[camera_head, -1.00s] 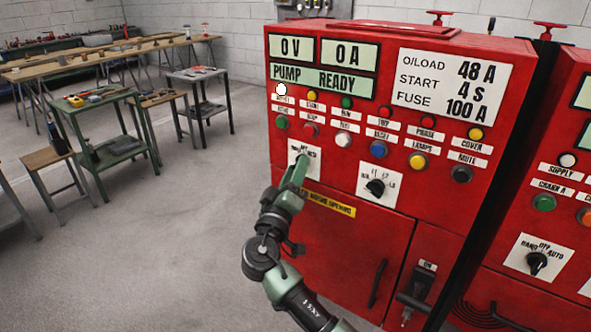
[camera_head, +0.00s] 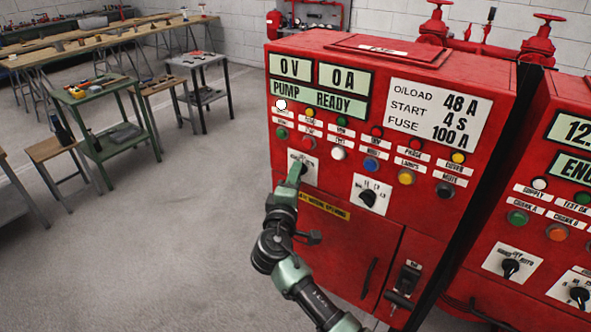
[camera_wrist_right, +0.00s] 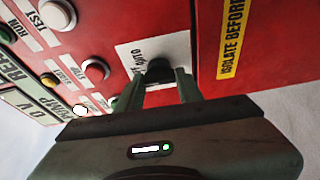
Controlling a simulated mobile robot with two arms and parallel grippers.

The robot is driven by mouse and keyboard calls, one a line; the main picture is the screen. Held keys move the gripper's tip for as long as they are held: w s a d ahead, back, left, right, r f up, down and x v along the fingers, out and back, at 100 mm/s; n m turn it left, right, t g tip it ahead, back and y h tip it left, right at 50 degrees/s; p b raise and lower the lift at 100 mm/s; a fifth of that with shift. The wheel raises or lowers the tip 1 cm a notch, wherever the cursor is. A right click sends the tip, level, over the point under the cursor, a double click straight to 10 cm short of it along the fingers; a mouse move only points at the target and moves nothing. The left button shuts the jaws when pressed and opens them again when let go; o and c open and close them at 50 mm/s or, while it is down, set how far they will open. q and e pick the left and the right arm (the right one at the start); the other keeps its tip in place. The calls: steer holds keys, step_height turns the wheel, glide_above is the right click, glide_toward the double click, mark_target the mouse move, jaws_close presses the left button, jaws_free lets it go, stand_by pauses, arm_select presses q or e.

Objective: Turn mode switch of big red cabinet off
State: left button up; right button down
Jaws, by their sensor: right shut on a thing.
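The big red cabinet (camera_head: 330,240) stands in the middle of the head view, with displays reading 0 V, 0 A and PUMP READY. Its mode switch is a black knob (camera_wrist_right: 159,70) on a white plate (camera_wrist_right: 135,55), seen in the right wrist view. My right gripper (camera_head: 297,177) reaches the plate at the cabinet's left side. In the right wrist view its two fingers (camera_wrist_right: 164,88) are shut on the knob. The fingers and arm hide most of the knob and part of its label, so I cannot read its position. My left gripper is not in view.
A second black selector knob (camera_head: 369,196) sits to the right on its own white plate. Rows of coloured buttons and lamps lie above. A yellow warning label (camera_head: 325,206) is just below the gripper. Another red cabinet (camera_head: 545,190) stands at the right.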

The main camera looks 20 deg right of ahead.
steer(key=shift+n, duration=0.3)
steer(key=c, duration=0.9)
jaws_free()
steer(key=b+v, duration=0.1)
steer(key=v, duration=0.6)
steer(key=shift+s+a+b, duration=0.2)
steer(key=shift+s+b, duration=0.15)
steer(key=shift+b, duration=0.05)
